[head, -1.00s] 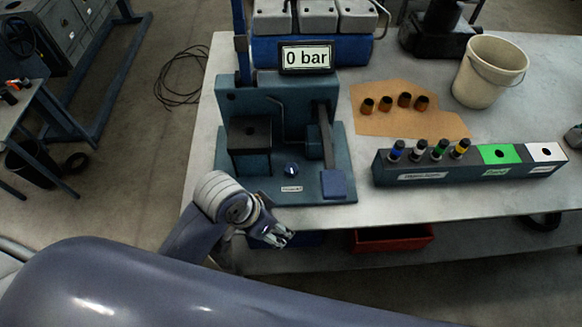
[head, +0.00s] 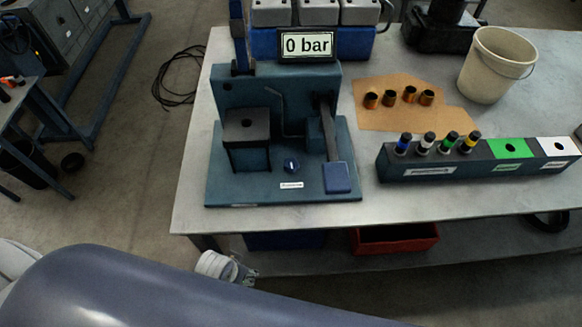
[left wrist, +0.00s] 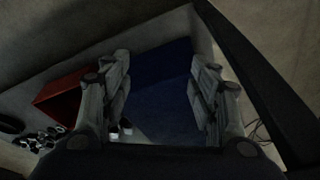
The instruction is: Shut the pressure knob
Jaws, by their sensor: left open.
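The pressure knob (head: 291,165) is a small dark blue knob with a light mark on top. It sits on the base plate of the blue-green test stand (head: 240,185), just above a small white label. The display (head: 306,45) on the stand reads 0 bar. My left gripper (left wrist: 160,95) is open and empty in the left wrist view, facing a blue bin (left wrist: 170,95) under the table. In the head view only a bit of the left gripper (head: 246,274) shows, below the table's front edge and apart from the knob. My right gripper is not in view.
The metal table (head: 420,205) also holds a rack (head: 430,165) with several colour-banded injectors, a cardboard sheet (head: 400,118) with several copper sleeves, and a white bucket (head: 494,65). A red bin (head: 395,240) stands on the lower shelf.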

